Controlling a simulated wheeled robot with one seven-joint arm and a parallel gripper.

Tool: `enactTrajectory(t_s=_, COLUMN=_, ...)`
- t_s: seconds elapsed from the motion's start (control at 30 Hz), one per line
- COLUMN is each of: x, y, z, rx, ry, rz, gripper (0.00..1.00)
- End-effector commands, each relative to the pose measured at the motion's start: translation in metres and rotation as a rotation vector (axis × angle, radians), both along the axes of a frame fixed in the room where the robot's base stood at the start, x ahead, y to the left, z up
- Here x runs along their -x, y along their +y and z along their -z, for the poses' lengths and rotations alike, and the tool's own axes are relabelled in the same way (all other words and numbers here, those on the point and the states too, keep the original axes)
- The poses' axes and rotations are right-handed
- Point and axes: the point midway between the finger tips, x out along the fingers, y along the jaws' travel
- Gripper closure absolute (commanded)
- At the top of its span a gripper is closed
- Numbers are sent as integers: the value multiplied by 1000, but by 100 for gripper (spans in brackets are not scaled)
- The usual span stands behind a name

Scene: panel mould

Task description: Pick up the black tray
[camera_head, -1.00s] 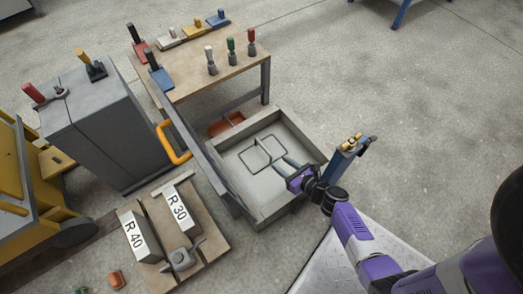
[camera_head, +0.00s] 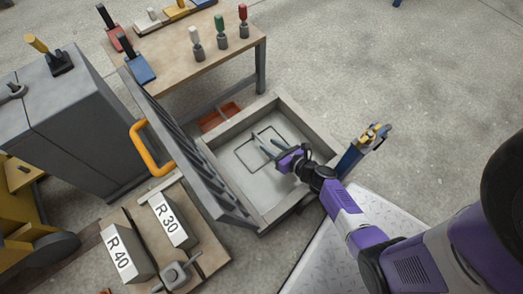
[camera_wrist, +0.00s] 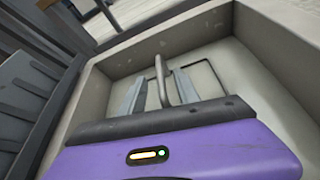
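I cannot make out a clear black tray in either view. A thin dark rectangular frame (camera_head: 243,165) lies on the pale floor of an open grey mould box (camera_head: 291,104). My gripper (camera_head: 261,144) reaches down into the box from the right, over this frame. In the wrist view, my gripper (camera_wrist: 160,78) has its two grey fingers apart. A bent grey rod (camera_wrist: 162,92) shows between them, with no clear contact. The gripper body hides the near part of the frame.
A slatted grey panel with an orange handle (camera_head: 145,150) stands along the box's left side. A wooden table (camera_head: 190,55) with coloured tools stands behind. A red tray (camera_head: 220,117) sits below it. Blocks R 30 (camera_head: 172,220) and R 40 (camera_head: 125,255) lie at lower left.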

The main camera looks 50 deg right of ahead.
Motion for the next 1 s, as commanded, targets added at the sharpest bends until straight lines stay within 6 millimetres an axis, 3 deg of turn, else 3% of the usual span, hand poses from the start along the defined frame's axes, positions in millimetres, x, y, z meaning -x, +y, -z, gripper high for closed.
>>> enactTrajectory(t_s=0.43, x=-43, y=-7, z=27, rx=1, ry=-1, rz=1, gripper=62)
enactTrajectory(t_s=0.67, x=-45, y=-7, z=26, rx=-1, ry=1, rz=1, gripper=62)
enactTrajectory(t_s=0.7, x=-45, y=-7, z=26, rx=-1, ry=1, rz=1, gripper=64)
enactTrajectory(t_s=0.9, x=-45, y=-7, z=26, rx=0, ry=1, rz=1, gripper=100)
enactTrajectory(t_s=1.0, x=-45, y=-7, z=26, rx=0, ry=1, rz=1, gripper=100)
